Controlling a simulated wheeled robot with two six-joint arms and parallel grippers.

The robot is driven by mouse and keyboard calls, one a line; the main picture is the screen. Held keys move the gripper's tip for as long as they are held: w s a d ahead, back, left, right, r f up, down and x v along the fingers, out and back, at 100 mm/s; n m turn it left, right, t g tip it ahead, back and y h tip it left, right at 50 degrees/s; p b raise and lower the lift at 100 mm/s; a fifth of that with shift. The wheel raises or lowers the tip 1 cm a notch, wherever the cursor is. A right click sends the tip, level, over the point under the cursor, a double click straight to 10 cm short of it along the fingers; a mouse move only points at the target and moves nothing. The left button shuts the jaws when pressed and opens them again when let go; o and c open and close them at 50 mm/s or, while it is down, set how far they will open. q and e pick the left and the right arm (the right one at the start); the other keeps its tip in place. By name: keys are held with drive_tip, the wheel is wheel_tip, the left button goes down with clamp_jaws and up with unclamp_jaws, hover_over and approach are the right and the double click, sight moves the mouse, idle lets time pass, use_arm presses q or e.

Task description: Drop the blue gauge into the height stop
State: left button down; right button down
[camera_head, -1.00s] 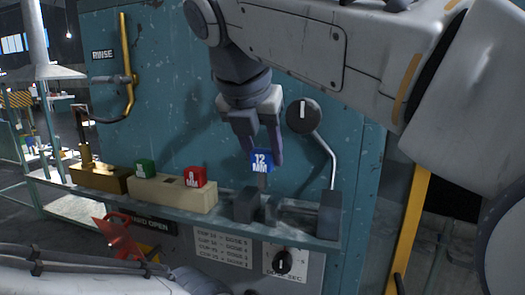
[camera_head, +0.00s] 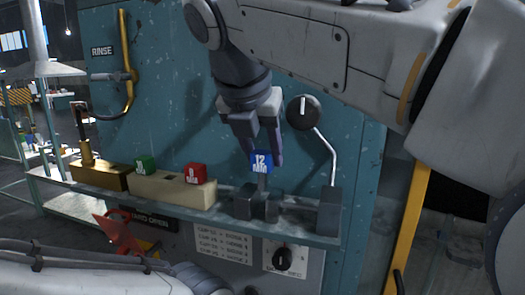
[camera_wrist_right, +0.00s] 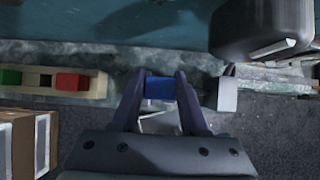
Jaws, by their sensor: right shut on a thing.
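The blue gauge (camera_head: 262,161), marked 12 MM, is held between the fingertips of my right gripper (camera_head: 264,150). It also shows in the right wrist view (camera_wrist_right: 161,89) between the two fingers. The gauge sits just above the grey height stop (camera_head: 257,204), a set of dark metal blocks on the shelf; its lower part hangs over or behind the front blocks, and I cannot tell whether it touches them. My left gripper is not visible; only a pale arm part of mine crosses the bottom left.
A cream rack (camera_head: 160,190) left of the stop holds a green gauge (camera_head: 146,164) and a red gauge (camera_head: 195,173), with an empty slot between. A brass block (camera_head: 98,176) stands further left. A knob with a bent lever (camera_head: 303,113) is on the teal panel behind.

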sight(260, 164)
drive_tip(key=shift+f+b, duration=1.35)
drive_tip(key=shift+f, duration=0.7)
drive_tip(key=shift+c, duration=1.7)
unclamp_jaws()
drive_tip(key=shift+r, duration=0.1)
drive_tip(key=p+v, duration=0.1)
drive_tip(key=v, duration=0.9)
drive_tip(key=shift+s, duration=0.2)
drive_tip(key=shift+a+r, duration=0.1)
drive_tip(key=shift+r, duration=0.05)
